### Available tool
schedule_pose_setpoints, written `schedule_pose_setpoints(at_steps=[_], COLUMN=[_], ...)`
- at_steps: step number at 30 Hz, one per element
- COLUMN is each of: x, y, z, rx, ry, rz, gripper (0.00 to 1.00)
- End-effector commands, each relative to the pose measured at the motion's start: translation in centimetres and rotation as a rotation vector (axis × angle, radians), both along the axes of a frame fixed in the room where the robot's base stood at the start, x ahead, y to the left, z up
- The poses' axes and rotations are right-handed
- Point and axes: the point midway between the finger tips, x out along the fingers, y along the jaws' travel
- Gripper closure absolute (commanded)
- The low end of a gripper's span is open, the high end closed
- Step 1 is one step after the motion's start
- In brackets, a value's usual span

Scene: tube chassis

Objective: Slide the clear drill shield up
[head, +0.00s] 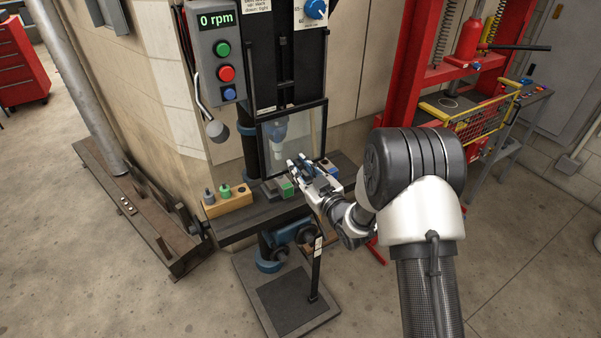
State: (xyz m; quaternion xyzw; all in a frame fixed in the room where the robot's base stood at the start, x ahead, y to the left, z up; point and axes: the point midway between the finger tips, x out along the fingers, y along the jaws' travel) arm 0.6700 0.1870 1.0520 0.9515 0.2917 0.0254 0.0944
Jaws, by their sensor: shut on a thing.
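The clear drill shield (305,137) is a transparent pane in a dark frame, in front of the drill press's spindle. It is low, with its bottom edge just above the work table. A pale blue-grey chuck shows through it. My gripper (295,170) reaches in from the right and is shut on the shield at its lower edge. The fingertips are small here, and the exact contact is hard to make out.
A green block and vise (282,187) sit on the press table below my gripper. A wooden holder (228,203) with bits stands at left. A lamp (217,130) hangs left of the shield. A red press frame (405,60) stands at right.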

Motion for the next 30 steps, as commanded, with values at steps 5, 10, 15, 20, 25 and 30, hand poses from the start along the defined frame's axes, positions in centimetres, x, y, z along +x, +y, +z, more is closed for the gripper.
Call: schedule_pose_setpoints(at_steps=[5,10,15,20,25,30], x=[0.2,0.1,0.1,0.1,0.1,0.2], y=[0.0,0.0,0.0,0.0,0.0,0.0], z=[5.7,9.8,12.7,14.1,14.4,14.4], rx=[0.005,0.006,0.005,0.004,0.006,0.005], ry=[-0.016,-0.017,-0.015,-0.013,-0.012,-0.011], rz=[-0.001,-0.001,0.0,0.0,0.0,-0.001], gripper=[1.0,1.0,1.0,1.0,1.0,1.0])
